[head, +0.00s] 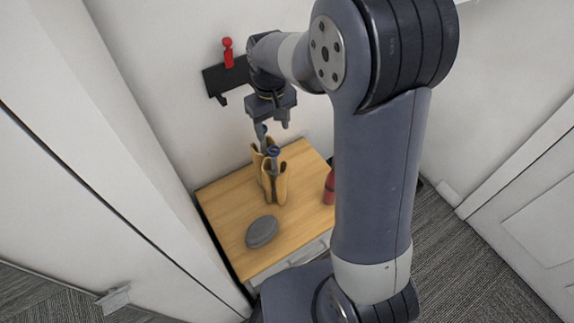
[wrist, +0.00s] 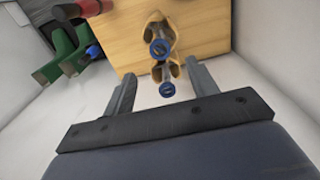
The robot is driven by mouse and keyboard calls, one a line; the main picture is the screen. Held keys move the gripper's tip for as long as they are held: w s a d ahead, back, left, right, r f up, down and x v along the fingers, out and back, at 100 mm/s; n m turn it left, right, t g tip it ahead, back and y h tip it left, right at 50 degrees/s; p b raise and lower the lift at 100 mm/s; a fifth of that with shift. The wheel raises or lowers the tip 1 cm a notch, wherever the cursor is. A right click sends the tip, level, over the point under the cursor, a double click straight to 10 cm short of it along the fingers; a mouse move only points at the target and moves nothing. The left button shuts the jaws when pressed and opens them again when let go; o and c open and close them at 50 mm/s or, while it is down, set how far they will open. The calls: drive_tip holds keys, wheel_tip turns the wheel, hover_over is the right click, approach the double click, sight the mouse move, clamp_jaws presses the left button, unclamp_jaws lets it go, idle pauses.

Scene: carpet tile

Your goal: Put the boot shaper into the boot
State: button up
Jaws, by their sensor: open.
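A pair of tan boots (head: 275,187) stands upright on the wooden cabinet top; their openings also show in the wrist view (wrist: 175,70).
The wooden top (head: 225,200) also bears a grey oval object (head: 262,232) and a red object (head: 329,188), partly behind my arm. A black wall rack (head: 215,80) has a red item (head: 228,52).

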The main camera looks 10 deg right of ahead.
sight(273, 150)
drive_tip(key=shift+w+d+f, duration=0.1)
drive_tip(key=shift+f, duration=0.2)
wheel_tip(273, 150, down, 10)
drive_tip(key=shift+f+b, duration=0.1)
drive_tip(key=shift+b, duration=0.3)
clamp_jaws()
idle(0.5)
